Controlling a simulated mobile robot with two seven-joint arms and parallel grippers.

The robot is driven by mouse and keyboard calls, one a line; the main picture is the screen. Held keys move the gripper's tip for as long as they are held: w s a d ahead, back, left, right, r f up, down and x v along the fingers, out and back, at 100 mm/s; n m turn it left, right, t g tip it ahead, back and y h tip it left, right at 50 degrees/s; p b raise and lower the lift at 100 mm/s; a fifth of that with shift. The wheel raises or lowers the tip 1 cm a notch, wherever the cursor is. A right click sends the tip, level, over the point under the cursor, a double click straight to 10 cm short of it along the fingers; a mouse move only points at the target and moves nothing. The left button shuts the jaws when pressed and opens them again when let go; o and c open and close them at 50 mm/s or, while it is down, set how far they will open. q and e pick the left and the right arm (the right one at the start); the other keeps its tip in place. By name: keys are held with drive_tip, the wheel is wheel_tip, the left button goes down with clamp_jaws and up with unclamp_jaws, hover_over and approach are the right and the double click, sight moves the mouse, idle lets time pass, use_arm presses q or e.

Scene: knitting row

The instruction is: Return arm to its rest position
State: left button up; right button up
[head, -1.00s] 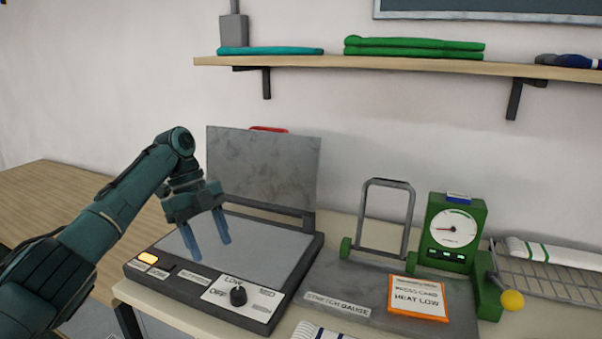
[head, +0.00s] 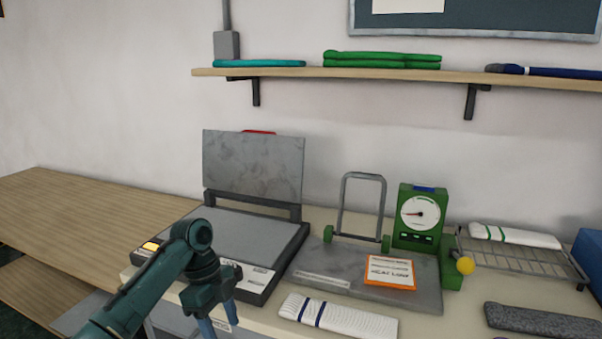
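My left arm comes in from the lower left. Its gripper (head: 221,327) points down in front of the press's front edge, with two blue fingers partly cut off by the bottom of the picture. The fingers look apart and I see nothing between them. The press (head: 250,232) stands with its grey lid (head: 253,168) raised and its flat plate bare. My arm hides part of the press's control panel. My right gripper is not in view.
Right of the press is the stretch gauge (head: 330,262) with a green dial (head: 420,212) and an orange-edged card (head: 389,272). A white blue-striped knit (head: 338,316) lies in front. A wire rack (head: 525,262) holds a white green-striped knit (head: 514,236). The wooden table (head: 90,215) at left is clear.

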use_arm(q)
drive_tip(key=s+d+f+n+t, duration=0.2)
drive_tip(key=s+d+f+n, duration=0.2)
drive_tip(key=s+f+n, duration=0.65)
drive_tip(key=s+a+n+t+y, duration=0.1)
drive_tip(key=s+a+n, duration=0.2)
drive_tip(key=s, duration=0.4)
drive_tip(key=s+a+r+n+t+y, duration=0.1)
drive_tip(key=s+a+n+t, duration=0.15)
drive_tip(key=s, duration=0.35)
drive_tip(key=s+a+n+t, duration=0.1)
drive_tip(key=s+a+n, duration=0.3)
drive_tip(key=s, duration=0.3)
drive_tip(key=w+d+f+m+t+h+p, duration=0.1)
drive_tip(key=w+d+f+t+h+p, duration=0.1)
drive_tip(key=w+d+t+p, duration=0.2)
drive_tip(key=w+d+t, duration=0.2)
drive_tip(key=d, duration=0.1)
drive_tip(key=shift+w+h, duration=0.15)
drive_tip(key=shift+h, duration=0.25)
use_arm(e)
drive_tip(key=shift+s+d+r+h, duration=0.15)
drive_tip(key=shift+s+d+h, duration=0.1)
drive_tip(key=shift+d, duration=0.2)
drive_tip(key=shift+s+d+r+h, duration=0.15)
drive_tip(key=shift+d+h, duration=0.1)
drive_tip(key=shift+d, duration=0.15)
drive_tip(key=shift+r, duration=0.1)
